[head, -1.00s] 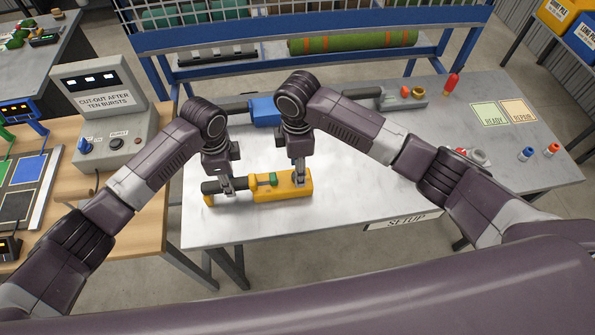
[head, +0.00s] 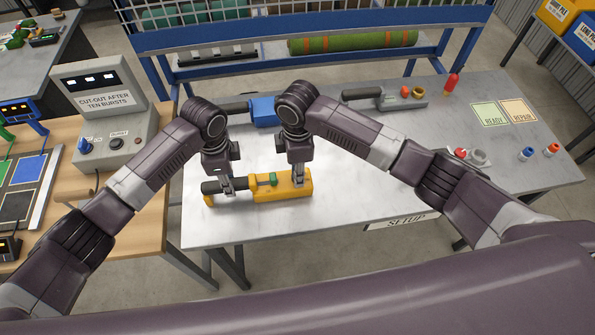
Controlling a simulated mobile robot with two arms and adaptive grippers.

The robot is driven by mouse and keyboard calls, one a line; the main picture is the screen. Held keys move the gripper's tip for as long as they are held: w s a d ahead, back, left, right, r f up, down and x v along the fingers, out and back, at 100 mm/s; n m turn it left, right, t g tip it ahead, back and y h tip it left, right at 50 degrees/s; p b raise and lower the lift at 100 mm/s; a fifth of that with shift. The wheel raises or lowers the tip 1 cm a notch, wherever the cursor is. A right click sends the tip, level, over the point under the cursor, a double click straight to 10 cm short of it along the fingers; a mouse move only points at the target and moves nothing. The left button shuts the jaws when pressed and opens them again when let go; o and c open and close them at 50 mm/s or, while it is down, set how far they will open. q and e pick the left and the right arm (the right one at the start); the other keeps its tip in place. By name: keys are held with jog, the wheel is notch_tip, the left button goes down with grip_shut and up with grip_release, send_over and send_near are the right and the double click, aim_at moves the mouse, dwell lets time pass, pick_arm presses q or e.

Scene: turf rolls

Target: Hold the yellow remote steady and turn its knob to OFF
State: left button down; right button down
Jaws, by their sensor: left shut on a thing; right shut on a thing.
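The yellow remote (head: 255,192) lies on the metal table near its front left, with a dark grip at its left end and a small green part on top. My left gripper (head: 228,187) is shut on the remote's left part, by the dark grip. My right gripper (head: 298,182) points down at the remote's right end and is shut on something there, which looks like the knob. The fingers hide the knob, so its setting cannot be read.
A blue tool (head: 264,112) and a grey tool (head: 390,101) lie farther back on the table (head: 350,170). A red bottle (head: 451,83), READY and REPAIR cards (head: 490,115) and small coloured caps are at the right. The cut-out box (head: 104,112) stands on the wooden bench at left.

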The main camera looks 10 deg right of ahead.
jog(key=shift+m, duration=0.3)
jog(key=m, duration=0.3)
jog(key=shift+a+m, duration=0.1)
jog(key=shift+m, duration=0.2)
jog(key=m, duration=0.4)
jog(key=shift+m, duration=0.3)
jog(key=shift+r, duration=0.1)
jog(key=c, duration=1.6)
grip_release()
notch_tip(320, 180, up, 12)
jog(key=shift+f, duration=0.1)
